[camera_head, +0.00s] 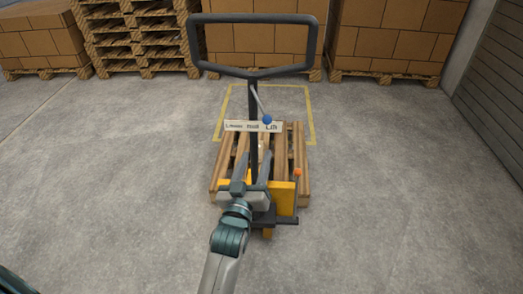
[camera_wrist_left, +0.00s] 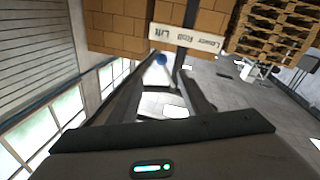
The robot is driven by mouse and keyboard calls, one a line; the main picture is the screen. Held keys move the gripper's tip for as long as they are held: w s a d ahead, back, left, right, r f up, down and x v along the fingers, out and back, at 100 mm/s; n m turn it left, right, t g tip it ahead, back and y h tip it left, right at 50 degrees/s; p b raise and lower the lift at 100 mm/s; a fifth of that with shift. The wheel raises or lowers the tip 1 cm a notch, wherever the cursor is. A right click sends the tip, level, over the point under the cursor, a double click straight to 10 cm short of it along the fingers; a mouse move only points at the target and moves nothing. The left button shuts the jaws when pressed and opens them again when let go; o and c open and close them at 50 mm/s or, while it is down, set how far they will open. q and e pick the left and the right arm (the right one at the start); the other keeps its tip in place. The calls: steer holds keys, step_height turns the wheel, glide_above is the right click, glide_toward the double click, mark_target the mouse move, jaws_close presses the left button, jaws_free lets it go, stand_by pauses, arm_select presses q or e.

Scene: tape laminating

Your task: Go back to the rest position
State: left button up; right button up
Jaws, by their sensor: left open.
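A pallet jack stands in the middle of the head view, with a dark looped handle (camera_head: 311,42) and a yellow body (camera_head: 283,197). A thin lever with a blue knob (camera_head: 267,119) sits by its post, beside a white sign (camera_head: 238,126) reading Lower, Hold, Lift. My left gripper (camera_head: 253,158) is in front of the jack, below the knob, open and apparently empty. In the left wrist view the blue knob (camera_wrist_left: 160,60) shows beyond the fingertips, and the sign (camera_wrist_left: 187,38) lies above it. My right gripper is not in view.
A wooden pallet (camera_head: 300,150) lies beyond the jack's body. A yellow floor outline (camera_head: 313,120) is behind it. Stacked boxes (camera_head: 390,40) and empty pallets (camera_head: 135,40) line the back. A slatted shutter (camera_head: 500,90) stands right. Concrete floor is clear on both sides.

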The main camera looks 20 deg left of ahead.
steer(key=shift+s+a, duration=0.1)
arm_select(q)
steer(key=s+d+f+m+g+h+p, duration=0.1)
steer(key=s+d+f+g, duration=0.15)
steer(key=f, duration=0.75)
steer(key=s+d+f+m+g+h, duration=0.1)
steer(key=s+f+m+g, duration=0.15)
steer(key=f, duration=0.85)
steer(key=s+d+f+m+g+h+p, duration=0.15)
steer(key=s+f, duration=0.25)
steer(key=f, duration=0.6)
steer(key=s+a+f+m+g, duration=0.2)
steer(key=s+f+g, duration=0.5)
steer(key=s+f, duration=1.5)
steer(key=s, duration=0.2)
steer(key=shift+s+a+f, duration=0.25)
steer(key=shift+s, duration=0.1)
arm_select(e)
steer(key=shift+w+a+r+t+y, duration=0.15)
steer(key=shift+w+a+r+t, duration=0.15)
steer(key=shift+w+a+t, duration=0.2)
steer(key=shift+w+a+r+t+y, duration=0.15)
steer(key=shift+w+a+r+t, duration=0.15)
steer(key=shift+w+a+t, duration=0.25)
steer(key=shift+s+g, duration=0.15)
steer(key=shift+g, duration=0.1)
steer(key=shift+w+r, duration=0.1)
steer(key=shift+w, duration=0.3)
